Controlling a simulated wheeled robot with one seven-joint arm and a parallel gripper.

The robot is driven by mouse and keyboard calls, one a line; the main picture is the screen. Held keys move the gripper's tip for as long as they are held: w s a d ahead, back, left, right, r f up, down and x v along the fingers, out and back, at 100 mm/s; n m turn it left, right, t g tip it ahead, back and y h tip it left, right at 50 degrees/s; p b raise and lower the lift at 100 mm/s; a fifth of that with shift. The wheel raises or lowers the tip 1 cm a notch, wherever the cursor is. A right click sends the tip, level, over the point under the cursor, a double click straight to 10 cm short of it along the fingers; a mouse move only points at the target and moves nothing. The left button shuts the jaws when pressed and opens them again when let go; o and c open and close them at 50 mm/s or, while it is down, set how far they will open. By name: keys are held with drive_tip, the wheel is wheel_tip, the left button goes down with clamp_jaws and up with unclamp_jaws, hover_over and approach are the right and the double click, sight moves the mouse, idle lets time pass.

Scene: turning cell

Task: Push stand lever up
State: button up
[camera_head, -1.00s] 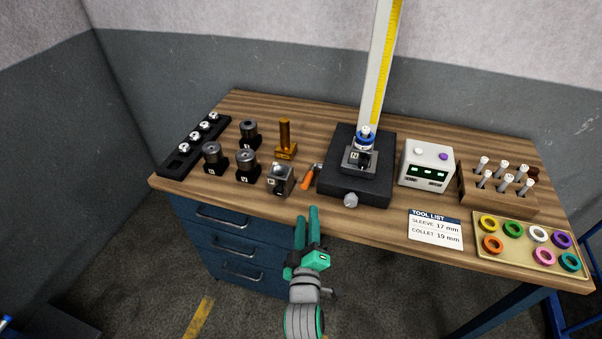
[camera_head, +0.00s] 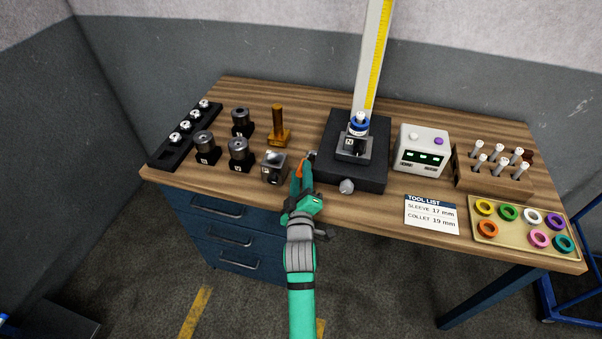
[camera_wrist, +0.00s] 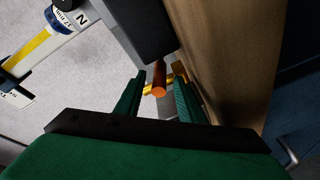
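The stand (camera_head: 376,172) is a dark block on the bench with a tall column bearing a yellow scale. Its lever (camera_head: 299,170) has an orange handle at the block's left side. The handle also shows in the wrist view (camera_wrist: 159,79), end-on. My gripper (camera_head: 301,172) is at the bench's front edge, at the lever. In the wrist view my gripper (camera_wrist: 158,92) is open, with the orange handle in the gap between the green fingers. I cannot tell whether a finger touches it. In the head view the fingers partly hide the lever.
A small grey block (camera_head: 273,168) stands close left of my gripper. A brass post (camera_head: 278,127) is behind it. Dark holders (camera_head: 239,155) stand further left. A white box with a display (camera_head: 421,150) and a tool list card (camera_head: 432,214) are to the right.

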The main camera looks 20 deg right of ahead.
drive_tip(key=shift+w+d, duration=0.15)
drive_tip(key=shift+w, duration=0.15)
clamp_jaws()
drive_tip(key=shift+d+r, duration=0.1)
